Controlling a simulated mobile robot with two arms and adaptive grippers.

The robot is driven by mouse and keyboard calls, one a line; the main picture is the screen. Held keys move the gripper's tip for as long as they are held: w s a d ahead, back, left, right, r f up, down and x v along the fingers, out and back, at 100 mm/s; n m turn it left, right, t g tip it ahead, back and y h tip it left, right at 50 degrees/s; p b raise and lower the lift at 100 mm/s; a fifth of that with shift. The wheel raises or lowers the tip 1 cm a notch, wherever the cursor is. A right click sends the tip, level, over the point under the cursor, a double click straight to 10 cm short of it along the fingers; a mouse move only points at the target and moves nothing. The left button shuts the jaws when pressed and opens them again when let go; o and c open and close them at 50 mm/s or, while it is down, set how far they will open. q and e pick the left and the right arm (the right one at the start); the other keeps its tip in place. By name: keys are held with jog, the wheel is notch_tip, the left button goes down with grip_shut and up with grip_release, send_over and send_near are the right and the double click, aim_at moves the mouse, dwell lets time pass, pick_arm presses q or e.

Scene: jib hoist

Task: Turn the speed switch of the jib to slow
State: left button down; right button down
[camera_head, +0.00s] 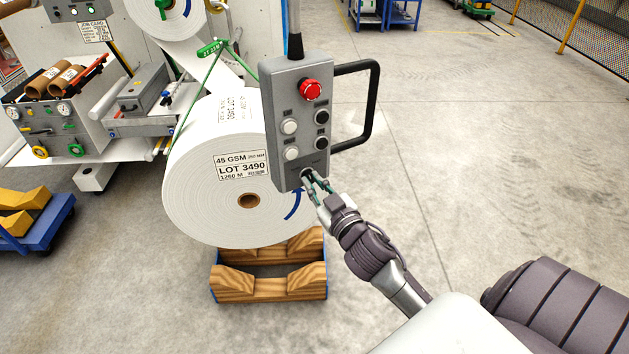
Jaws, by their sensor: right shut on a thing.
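The grey jib control pendant (292,79) hangs upright from its column in the middle of the view. It has a red mushroom button (310,90) at the top, white buttons on the left and black buttons on the right, and a black side handle (372,105). The speed switch (307,173) is a small dark knob at the pendant's bottom, partly covered by my gripper. My right gripper (314,184) is at that knob, its fingers closed around it. The switch's setting is too small to read. My left gripper is not in view.
A large white paper roll (190,150) with a lot label stands just left of and behind the pendant, above wooden cradle blocks (268,285). A machine with gauges (50,125) stands at left. A blue cart (35,235) is at lower left. The floor at right is clear.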

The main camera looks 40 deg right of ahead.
jog(key=n+p, duration=0.1)
jog(key=n, duration=0.4)
jog(key=shift+n, duration=0.4)
dwell(0.3)
jog(key=c, duration=1.2)
grip_release()
jog(key=shift+s, duration=0.1)
jog(key=s+a, duration=0.1)
jog(key=s, duration=1)
jog(key=shift+s, duration=0.35)
jog(key=shift+a, duration=0.1)
